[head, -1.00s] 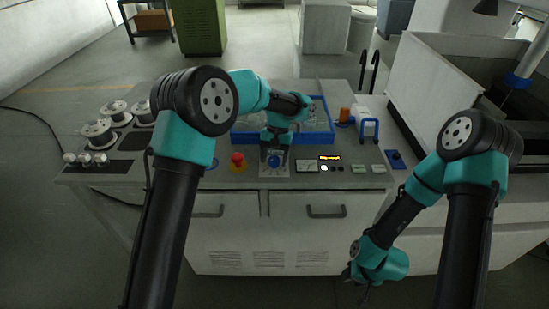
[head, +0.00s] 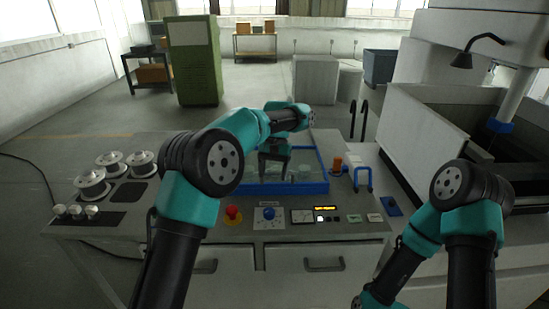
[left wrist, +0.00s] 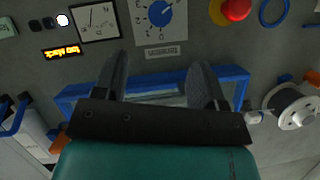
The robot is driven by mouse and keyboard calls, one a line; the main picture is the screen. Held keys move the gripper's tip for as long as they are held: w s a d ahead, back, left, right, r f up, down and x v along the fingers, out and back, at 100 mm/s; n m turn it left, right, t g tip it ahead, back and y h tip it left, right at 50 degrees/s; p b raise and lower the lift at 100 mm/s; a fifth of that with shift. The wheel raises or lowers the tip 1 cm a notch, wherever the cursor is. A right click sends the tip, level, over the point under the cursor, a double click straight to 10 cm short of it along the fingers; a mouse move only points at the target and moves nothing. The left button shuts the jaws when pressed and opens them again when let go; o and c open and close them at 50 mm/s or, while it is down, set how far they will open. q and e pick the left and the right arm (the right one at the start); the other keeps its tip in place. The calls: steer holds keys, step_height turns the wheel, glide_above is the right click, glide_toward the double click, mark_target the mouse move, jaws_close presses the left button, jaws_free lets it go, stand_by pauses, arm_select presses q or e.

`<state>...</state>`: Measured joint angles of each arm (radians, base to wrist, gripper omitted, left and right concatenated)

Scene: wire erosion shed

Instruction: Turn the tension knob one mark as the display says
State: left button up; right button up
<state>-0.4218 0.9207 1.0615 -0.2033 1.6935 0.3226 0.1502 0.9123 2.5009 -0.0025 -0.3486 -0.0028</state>
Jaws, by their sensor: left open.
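The blue tension knob (head: 269,213) sits on a white dial plate on the console front. In the left wrist view the knob (left wrist: 160,13) and its dial scale show at the top edge. The display (head: 325,209) is right of the knob, lit with yellow text too small to read; it also shows in the left wrist view (left wrist: 61,51).
A gauge (head: 302,215) lies between knob and display. A red stop button (head: 233,215) stands just left of the knob. The blue-rimmed tray (head: 300,187) is behind. Spools (head: 92,184) stand at left, and an orange cylinder (head: 337,164) at right.

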arm_select(q)
steer(key=v, duration=0.4)
steer(key=shift+w+r, duration=0.1)
steer(key=shift+r, duration=0.2)
